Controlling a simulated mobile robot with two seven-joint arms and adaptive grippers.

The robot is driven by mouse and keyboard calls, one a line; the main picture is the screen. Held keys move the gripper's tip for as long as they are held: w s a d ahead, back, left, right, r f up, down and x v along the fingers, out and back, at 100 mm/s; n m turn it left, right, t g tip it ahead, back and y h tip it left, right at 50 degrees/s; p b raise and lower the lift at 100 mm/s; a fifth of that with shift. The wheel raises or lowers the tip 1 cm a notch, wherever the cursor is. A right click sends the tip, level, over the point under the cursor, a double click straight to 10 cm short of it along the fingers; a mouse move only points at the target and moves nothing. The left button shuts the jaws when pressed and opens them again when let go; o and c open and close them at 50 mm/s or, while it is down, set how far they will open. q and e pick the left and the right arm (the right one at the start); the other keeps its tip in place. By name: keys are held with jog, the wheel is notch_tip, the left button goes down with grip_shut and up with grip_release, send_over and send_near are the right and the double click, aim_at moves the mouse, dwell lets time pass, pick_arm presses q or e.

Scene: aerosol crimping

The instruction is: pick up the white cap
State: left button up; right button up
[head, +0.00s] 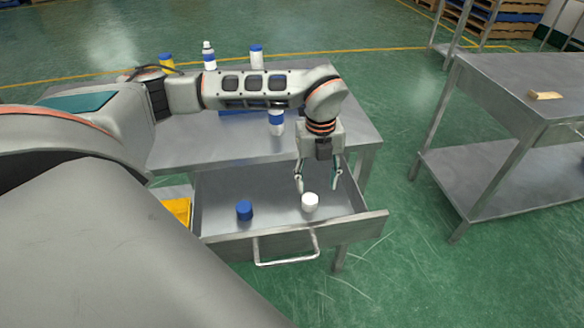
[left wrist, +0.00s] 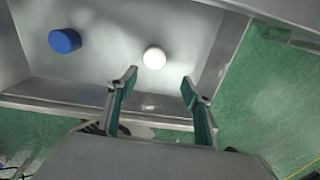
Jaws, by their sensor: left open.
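The white cap (head: 310,201) stands on the floor of the open drawer (head: 240,237), toward its front right. It also shows in the left wrist view (left wrist: 154,57), beyond the fingertips and roughly between their lines. My left gripper (head: 318,188) is open and empty, pointing down into the drawer just behind the white cap. Its two fingers show apart in the left wrist view (left wrist: 160,80), with nothing between them. I cannot tell its exact height above the drawer floor. My right gripper is not in view.
A blue cap (head: 244,210) stands in the drawer left of the white cap. The drawer's front wall and handle (head: 287,258) are close by. Several cans stand on the metal table, one (head: 276,122) behind my left wrist. Another table (head: 520,80) stands at right, holding a small block (head: 545,95).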

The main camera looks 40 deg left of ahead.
aim_at(310, 199)
pick_arm(q)
jog(key=shift+s+a+f, duration=0.1)
jog(key=shift+a+f, duration=0.25)
jog(key=shift+f, duration=0.4)
jog(key=shift+a+f, duration=0.3)
jog(key=shift+f, duration=3.15)
jog(key=shift+s, duration=0.1)
jog(key=c, duration=0.7)
